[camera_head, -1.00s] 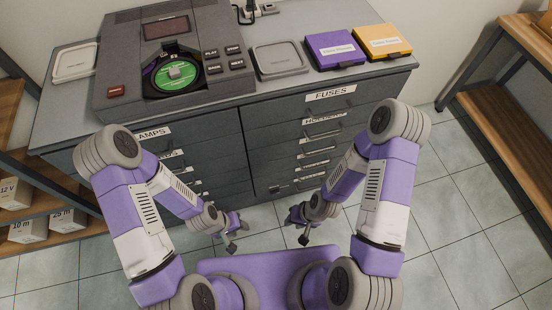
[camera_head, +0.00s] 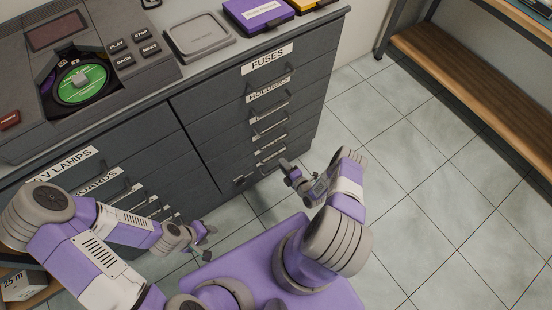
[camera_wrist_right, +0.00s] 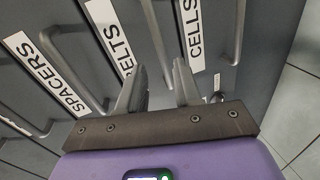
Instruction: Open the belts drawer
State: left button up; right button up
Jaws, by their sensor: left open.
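The belts drawer shows in the right wrist view by its white BELTS label (camera_wrist_right: 119,45), between the SPACERS and CELLS labels. Its front looks shut. Its bar handle (camera_wrist_right: 154,35) runs beside the label, and its lower end appears between my right fingertips. My right gripper (camera_wrist_right: 160,70) is open and empty, with no visible contact; its distance from the handle is hard to tell. In the head view my right gripper (camera_head: 287,168) is near the lower drawers of the right column. My left gripper (camera_head: 209,242) is open and empty, low in front of the cabinet.
The grey cabinet (camera_head: 185,125) carries a hi-fi player (camera_head: 120,75), a grey tray (camera_head: 200,37) and a purple box (camera_head: 258,12). A wooden shelf (camera_head: 470,85) stands at the right. The tiled floor (camera_head: 430,200) between is clear.

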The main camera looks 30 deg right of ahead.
jog(key=shift+n, duration=0.5)
jog(key=b+x, duration=0.1)
jog(key=x, duration=0.1)
jog(key=b+x, duration=0.1)
jog(key=x, duration=0.1)
jog(key=b+x, duration=0.1)
jog(key=x, duration=0.2)
jog(key=shift+d+f, duration=0.1)
jog(key=shift+d, duration=0.15)
jog(key=shift+c, duration=0.5)
grip_shut()
